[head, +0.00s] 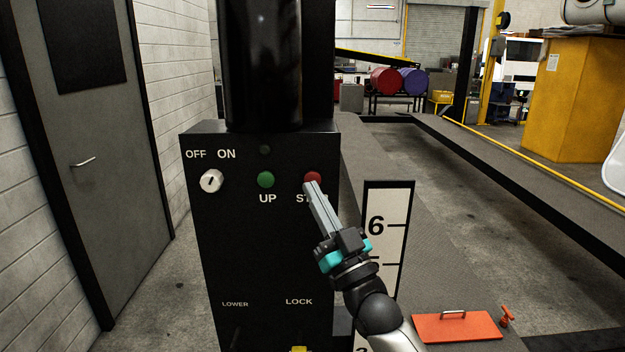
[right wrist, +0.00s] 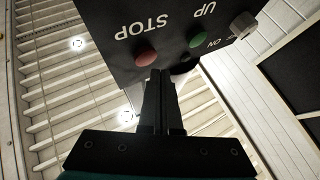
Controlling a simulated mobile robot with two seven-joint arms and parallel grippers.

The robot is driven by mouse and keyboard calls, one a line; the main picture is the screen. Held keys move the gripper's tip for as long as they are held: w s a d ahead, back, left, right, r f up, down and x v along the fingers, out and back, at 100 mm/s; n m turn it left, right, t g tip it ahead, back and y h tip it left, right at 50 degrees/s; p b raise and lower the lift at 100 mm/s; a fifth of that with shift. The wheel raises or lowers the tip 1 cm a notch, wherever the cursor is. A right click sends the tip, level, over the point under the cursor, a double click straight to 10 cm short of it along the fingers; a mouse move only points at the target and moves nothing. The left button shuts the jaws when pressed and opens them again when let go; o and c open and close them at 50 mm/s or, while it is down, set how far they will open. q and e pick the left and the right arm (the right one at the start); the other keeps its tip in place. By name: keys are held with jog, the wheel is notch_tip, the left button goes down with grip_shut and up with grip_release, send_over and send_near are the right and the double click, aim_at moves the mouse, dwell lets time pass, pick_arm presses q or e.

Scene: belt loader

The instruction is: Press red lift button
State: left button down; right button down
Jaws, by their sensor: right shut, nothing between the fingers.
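The red button (head: 312,177) is on the black control box (head: 262,235), right of the green UP button (head: 266,180). My right gripper (head: 311,187) is shut and empty, its fingertips overlapping the lower edge of the red button in the head view. The fingers hide part of the label under it. In the right wrist view the red button (right wrist: 146,56) shows with the label STOP, and the shut fingertips (right wrist: 158,74) are just beside it. I cannot tell whether they touch the button or the panel. My left gripper is not in view.
A white OFF/ON knob (head: 211,181) is at the box's left, with LOWER and LOCK labels below. A black column rises above the box. A numbered scale (head: 387,222) stands to the right. An orange plate (head: 457,327) lies low right. A grey door (head: 85,150) is at left.

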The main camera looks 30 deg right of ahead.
jog(key=s+a, duration=0.1)
jog(key=s+p, duration=0.1)
jog(key=s+a+p, duration=0.1)
jog(key=s, duration=0.1)
jog(key=shift+s+a, duration=0.1)
jog(key=shift+a, duration=0.2)
dwell(0.7)
